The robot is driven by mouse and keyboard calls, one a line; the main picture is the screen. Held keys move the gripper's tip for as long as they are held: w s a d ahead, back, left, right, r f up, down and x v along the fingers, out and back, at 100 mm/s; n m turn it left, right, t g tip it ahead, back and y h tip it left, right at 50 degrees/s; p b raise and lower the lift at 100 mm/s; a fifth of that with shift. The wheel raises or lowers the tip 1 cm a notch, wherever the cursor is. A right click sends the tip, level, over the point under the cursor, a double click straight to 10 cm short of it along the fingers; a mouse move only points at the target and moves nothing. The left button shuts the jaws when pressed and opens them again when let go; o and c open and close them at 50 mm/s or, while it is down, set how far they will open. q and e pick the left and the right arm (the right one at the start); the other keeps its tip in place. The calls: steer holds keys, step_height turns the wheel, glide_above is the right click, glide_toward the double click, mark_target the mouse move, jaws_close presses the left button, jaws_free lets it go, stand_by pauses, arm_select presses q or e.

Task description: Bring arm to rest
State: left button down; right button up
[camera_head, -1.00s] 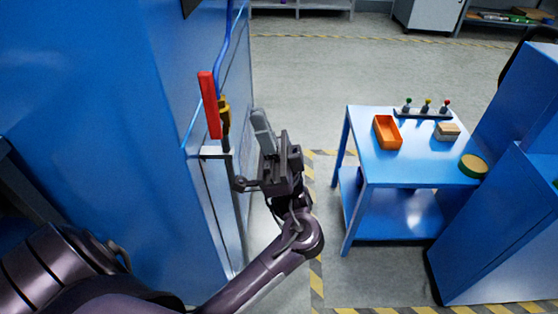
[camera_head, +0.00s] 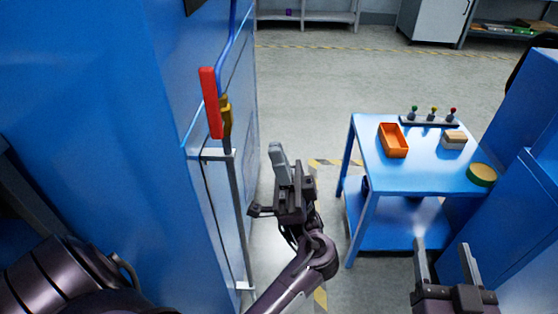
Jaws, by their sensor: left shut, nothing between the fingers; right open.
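My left gripper (camera_head: 278,160) is shut and empty. It points up and away, over the floor just right of the blue machine, and is apart from it. My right gripper (camera_head: 446,258) is open and empty at the lower right, in front of the blue table. A red lever (camera_head: 210,103) stands upright on the machine's side, left of my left gripper, with a yellow part (camera_head: 226,117) beside it. My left gripper is not touching the lever.
The blue machine (camera_head: 90,120) fills the left side. A blue table (camera_head: 400,176) holds an orange bin (camera_head: 393,141), a row of colored knobs (camera_head: 431,117), a small stacked block (camera_head: 454,139) and a round green-rimmed item (camera_head: 481,174). A blue cabinet (camera_head: 530,200) stands at right.

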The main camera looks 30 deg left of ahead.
steer(key=shift+r, duration=0.4)
